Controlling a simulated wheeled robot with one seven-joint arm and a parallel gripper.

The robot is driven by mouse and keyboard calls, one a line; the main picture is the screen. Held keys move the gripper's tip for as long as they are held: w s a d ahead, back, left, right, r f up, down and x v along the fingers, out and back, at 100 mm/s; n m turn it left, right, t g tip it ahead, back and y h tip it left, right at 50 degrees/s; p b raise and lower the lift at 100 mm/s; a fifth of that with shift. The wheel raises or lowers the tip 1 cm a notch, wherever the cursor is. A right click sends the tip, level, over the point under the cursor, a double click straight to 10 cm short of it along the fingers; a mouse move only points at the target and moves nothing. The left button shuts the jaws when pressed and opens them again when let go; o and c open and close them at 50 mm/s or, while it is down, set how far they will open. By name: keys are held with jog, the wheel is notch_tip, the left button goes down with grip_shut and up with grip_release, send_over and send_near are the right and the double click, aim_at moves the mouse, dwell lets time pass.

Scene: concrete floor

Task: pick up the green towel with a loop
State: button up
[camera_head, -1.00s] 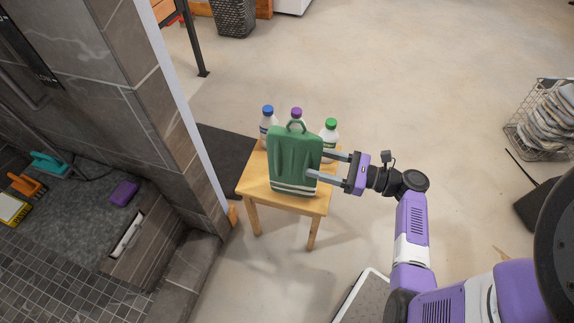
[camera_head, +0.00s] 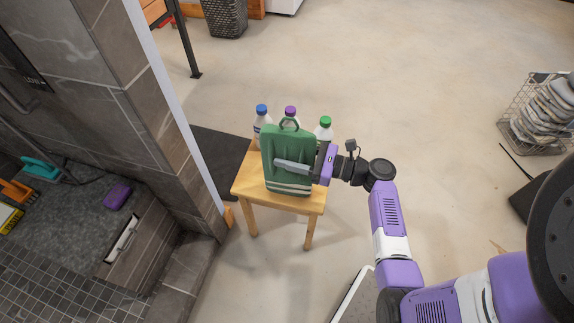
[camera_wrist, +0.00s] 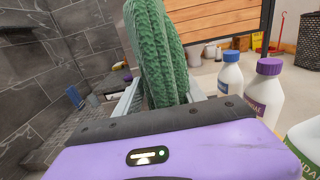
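In the wrist view the towel (camera_wrist: 158,50) rises between the two spread fingers of my gripper (camera_wrist: 162,95). The fingers are open around it, and the towel is still standing on the stool. Any contact is hard to tell.
The wooden stool (camera_head: 250,188) also bears a blue-capped bottle (camera_head: 261,118), a purple-capped bottle (camera_head: 290,111) and a green-capped bottle (camera_head: 324,130) close behind the towel. A tiled wall (camera_head: 150,105) stands left. A wire basket (camera_head: 535,115) is at right. Open floor lies between.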

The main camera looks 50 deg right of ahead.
grip_shut()
dwell(1.2)
